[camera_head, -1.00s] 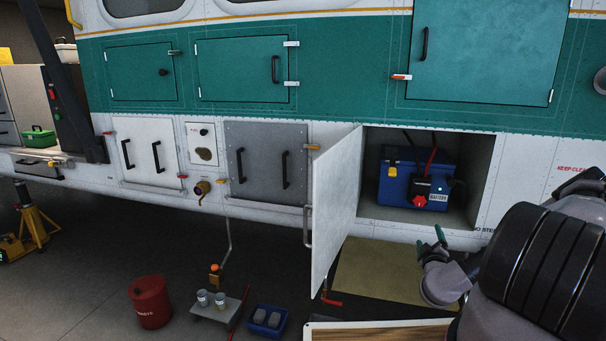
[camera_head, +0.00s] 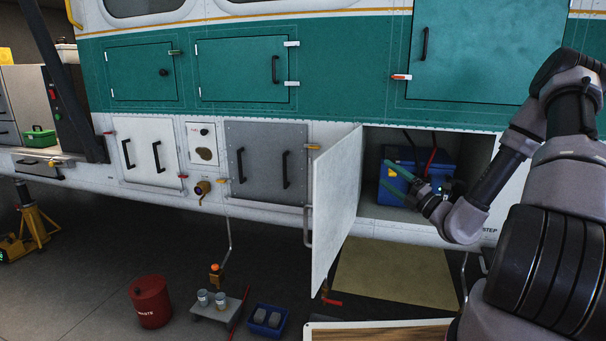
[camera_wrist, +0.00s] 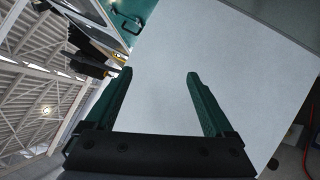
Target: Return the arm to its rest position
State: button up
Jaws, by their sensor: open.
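My arm reaches in from the right in the head view. My gripper (camera_head: 396,172) is at the mouth of the open battery bay, its green fingers pointing left in front of the blue battery (camera_head: 392,192). In the wrist view my gripper (camera_wrist: 158,82) has its two green fingers spread apart with nothing between them. The white door panel (camera_wrist: 165,75) fills the view beyond the fingers. My gripper and wrist hide much of the battery's front and the red part on it.
The open white door (camera_head: 338,215) stands out from the hull just left of my gripper. The bay's floor edge (camera_head: 400,222) lies below. A tan mat (camera_head: 395,275), a red waste bin (camera_head: 151,302) and a blue tray (camera_head: 267,320) are on the floor.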

jog(key=s+a+r+n+g+h, duration=0.1)
jog(key=s+a+r+n+g, duration=0.45)
jog(key=s+n+g, duration=0.55)
jog(key=s+a+r+n+g+h, duration=0.1)
jog(key=s+a+r+n+g, duration=0.5)
jog(key=n, duration=0.8)
jog(key=s+d+r+n+t+h, duration=0.7)
jog(key=s+d+r+n+h, duration=0.2)
jog(key=n, duration=0.4)
notch_tip(320, 180, up, 2)
jog(key=shift+s+d+r+t+h, duration=0.1)
jog(key=shift+s+d+t+h, duration=0.3)
jog(key=shift+d, duration=0.55)
